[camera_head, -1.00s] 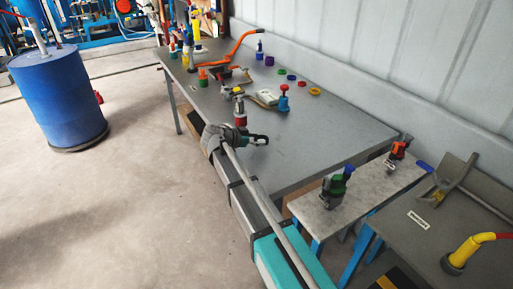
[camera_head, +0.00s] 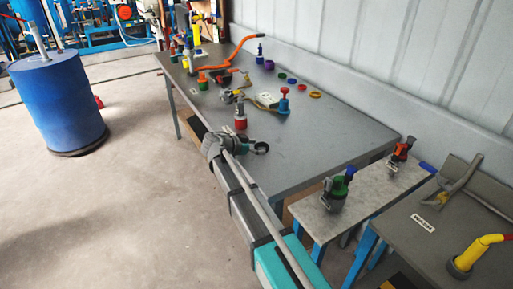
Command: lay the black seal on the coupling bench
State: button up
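My gripper (camera_head: 258,147) is over the front edge of the large grey table, low above its top and to the right of a red-based fitting. A small dark, ring-like shape shows at its fingertips. I cannot tell whether this is the black seal or only the curved fingers. No other black ring stands out on the table. A narrow light-grey bench (camera_head: 317,222) with blue legs stands to the right of the table and carries coupling-like fittings: a green-and-blue one (camera_head: 339,190) and an orange one (camera_head: 401,150). I cannot tell for sure that it is the coupling bench.
The large table (camera_head: 335,147) holds a red-based fitting (camera_head: 240,121), a blue-and-red fitting (camera_head: 284,103), an orange ring (camera_head: 316,94) and other small rings. Its right part is clear. A darker bench (camera_head: 405,243) with a label and yellow hose stands far right. A blue drum (camera_head: 58,100) stands left.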

jog(key=shift+r, duration=0.2)
dwell(0.4)
jog(key=shift+s+a+r+p, duration=0.1)
jog(key=shift+a+p, duration=0.1)
jog(key=shift+p, duration=0.1)
jog(key=p+v, duration=0.4)
jog(key=v, duration=0.7)
jog(key=shift+a, duration=0.2)
jog(key=shift+s, duration=0.3)
